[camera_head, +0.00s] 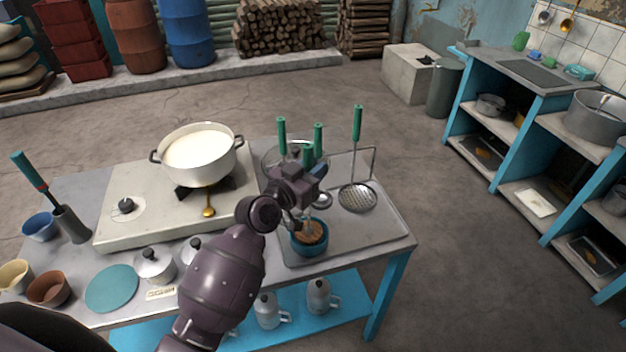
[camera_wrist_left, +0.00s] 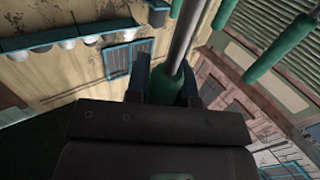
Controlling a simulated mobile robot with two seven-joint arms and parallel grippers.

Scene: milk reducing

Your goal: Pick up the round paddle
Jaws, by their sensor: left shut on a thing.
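Several green-handled utensils stand upright at the rack on the right part of the table. One has a round, perforated metal head (camera_head: 357,198) and stands clear at the right of my left gripper; I cannot tell whether this is the round paddle. My left gripper (camera_head: 305,178) is at the rack, among the other handles. In the left wrist view its fingers are shut on a green handle (camera_wrist_left: 165,86) with a metal shaft. The head of this held utensil is hidden in the head view. My right gripper is not in view.
Other green handles (camera_wrist_left: 280,50) are close beside the held one. A blue bowl (camera_head: 310,245) with something brown in it stands just below my gripper. A white pot of milk (camera_head: 198,178) sits on the stove to the left. The tray's right front is bare.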

